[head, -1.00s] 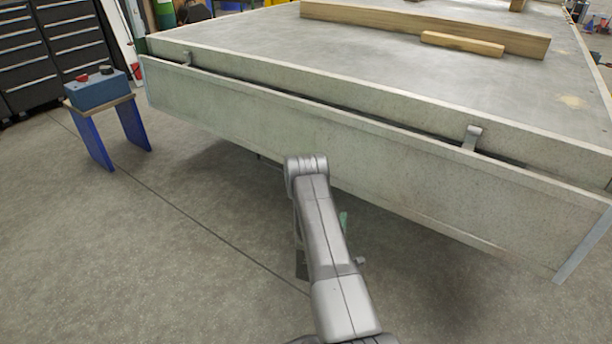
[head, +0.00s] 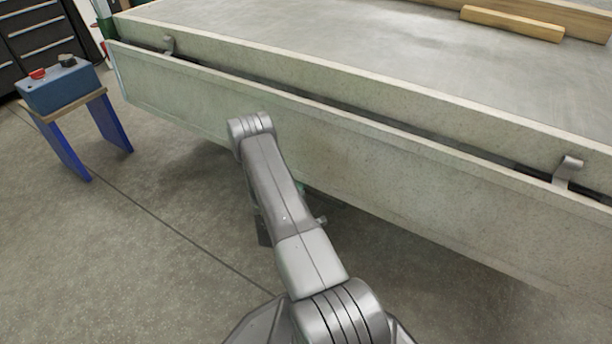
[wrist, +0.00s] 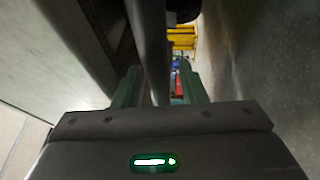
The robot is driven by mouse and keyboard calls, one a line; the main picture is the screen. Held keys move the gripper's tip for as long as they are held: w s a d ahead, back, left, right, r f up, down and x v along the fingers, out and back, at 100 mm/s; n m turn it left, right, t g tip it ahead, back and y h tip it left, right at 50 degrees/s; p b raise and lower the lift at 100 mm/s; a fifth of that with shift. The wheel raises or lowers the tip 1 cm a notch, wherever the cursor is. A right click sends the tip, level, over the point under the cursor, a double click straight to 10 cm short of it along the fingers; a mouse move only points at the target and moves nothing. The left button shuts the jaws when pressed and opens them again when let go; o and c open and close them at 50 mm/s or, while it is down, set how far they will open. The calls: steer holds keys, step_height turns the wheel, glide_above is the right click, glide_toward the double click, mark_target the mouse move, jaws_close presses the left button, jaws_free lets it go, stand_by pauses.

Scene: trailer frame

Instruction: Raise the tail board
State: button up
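The tail board (head: 400,175) is a long pale grey panel hanging down along the trailer's rear edge. A pale flat surface lies left of the fingers.
A blue control box (head: 58,86) with a red and a dark knob stands on a blue-legged stand (head: 108,125) at left. Timber (head: 512,24) lies on the trailer bed (head: 330,45). Dark drawer cabinets (head: 40,30) stand at the back left. The concrete floor (head: 110,250) is clear.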

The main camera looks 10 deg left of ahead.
steer(key=shift+w, duration=0.25)
steer(key=shift+c, duration=0.2)
jaws_close()
steer(key=shift+r, duration=0.1)
